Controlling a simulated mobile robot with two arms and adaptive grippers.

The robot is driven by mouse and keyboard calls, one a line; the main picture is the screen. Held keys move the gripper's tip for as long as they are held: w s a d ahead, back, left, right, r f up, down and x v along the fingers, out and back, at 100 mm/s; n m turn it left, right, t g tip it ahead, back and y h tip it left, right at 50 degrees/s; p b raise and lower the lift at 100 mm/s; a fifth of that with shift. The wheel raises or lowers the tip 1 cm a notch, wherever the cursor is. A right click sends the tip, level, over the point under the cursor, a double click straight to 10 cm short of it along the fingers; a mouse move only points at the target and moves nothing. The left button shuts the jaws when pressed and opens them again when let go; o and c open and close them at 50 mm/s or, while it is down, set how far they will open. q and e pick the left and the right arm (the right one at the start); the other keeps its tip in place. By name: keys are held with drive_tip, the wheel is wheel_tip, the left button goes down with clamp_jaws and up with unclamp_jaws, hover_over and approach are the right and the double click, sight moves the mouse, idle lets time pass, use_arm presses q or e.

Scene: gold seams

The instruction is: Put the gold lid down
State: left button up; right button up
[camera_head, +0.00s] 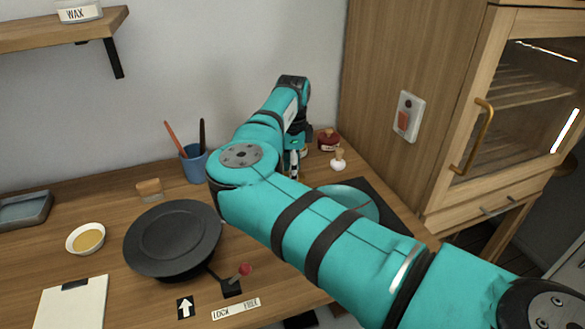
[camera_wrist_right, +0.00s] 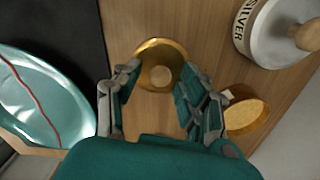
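The gold lid (camera_wrist_right: 160,66), a round gold disc with a small knob, appears to lie on the wooden table in the right wrist view. My right gripper (camera_wrist_right: 160,82) has its two fingers spread apart on either side of the knob, with no visible grip on it. An open gold-coloured jar (camera_wrist_right: 246,112) with gold contents stands just to the right of the right finger. In the head view my right gripper (camera_head: 294,168) points down at the back of the table, and my arm hides the lid there. My left gripper is not in view.
A white jar marked SILVER (camera_wrist_right: 272,36) stands close by at upper right. A teal plate with a red seam (camera_wrist_right: 38,95) lies on a dark mat (camera_wrist_right: 75,30) at left. A blue cup (camera_head: 194,164) and a black turntable (camera_head: 172,240) are left of my arm.

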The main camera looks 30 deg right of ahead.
drive_tip(key=shift+r+b, duration=0.2)
drive_tip(key=shift+b, duration=0.1)
wheel_tip(320, 180, up, 12)
idle(0.3)
idle(0.4)
